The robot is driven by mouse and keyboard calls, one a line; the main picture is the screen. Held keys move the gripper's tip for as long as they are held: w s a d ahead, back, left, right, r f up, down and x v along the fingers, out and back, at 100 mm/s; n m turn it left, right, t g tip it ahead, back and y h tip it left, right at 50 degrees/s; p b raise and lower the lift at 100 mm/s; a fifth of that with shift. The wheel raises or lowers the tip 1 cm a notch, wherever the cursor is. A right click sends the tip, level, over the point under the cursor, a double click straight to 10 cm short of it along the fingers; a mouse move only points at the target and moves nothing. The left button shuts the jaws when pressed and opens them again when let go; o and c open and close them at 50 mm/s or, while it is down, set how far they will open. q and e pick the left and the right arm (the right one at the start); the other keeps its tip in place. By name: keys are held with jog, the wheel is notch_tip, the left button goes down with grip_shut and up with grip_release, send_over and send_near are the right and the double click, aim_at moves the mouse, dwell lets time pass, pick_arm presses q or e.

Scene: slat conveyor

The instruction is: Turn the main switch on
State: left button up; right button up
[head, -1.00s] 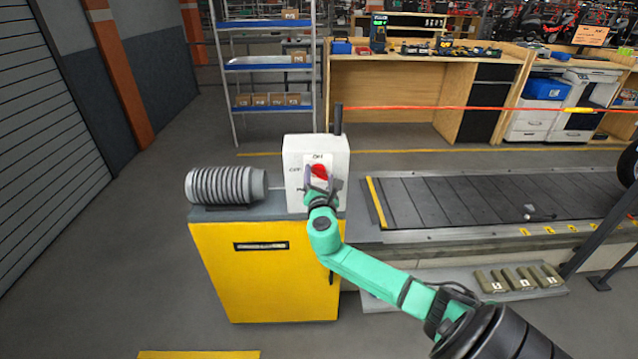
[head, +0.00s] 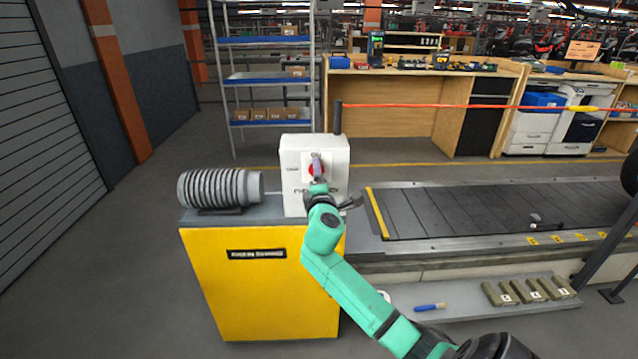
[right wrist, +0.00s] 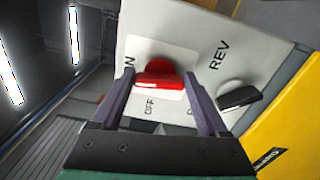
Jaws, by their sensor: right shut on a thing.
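The main switch is a red knob (head: 311,171) on the front of a white control box (head: 340,162), with ON above it and OFF to its left in the head view. My right gripper (head: 318,168) is at the knob and partly covers it. In the right wrist view the red knob (right wrist: 160,82) sits between the two fingers of my right gripper (right wrist: 162,92), which is shut on it. There the handle's long side runs roughly toward the ON label, with OFF to one side. My left gripper is not in view.
A black selector knob (right wrist: 240,96) by a REV label sits beside the red one on the box. The box stands on a yellow cabinet (head: 262,300) beside a ribbed grey motor (head: 218,188). The slat conveyor (head: 480,212) extends right. A low shelf (head: 465,310) holds several small blocks.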

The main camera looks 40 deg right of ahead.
jog(key=shift+f+m+b, duration=0.1)
jog(key=shift+m+b, duration=0.35)
jog(key=shift+m, duration=0.45)
jog(key=o, duration=1.2)
jog(key=shift+o, duration=0.2)
jog(key=b+v, duration=0.1)
jog(key=v, duration=1.3)
jog(key=shift+s+a, duration=0.2)
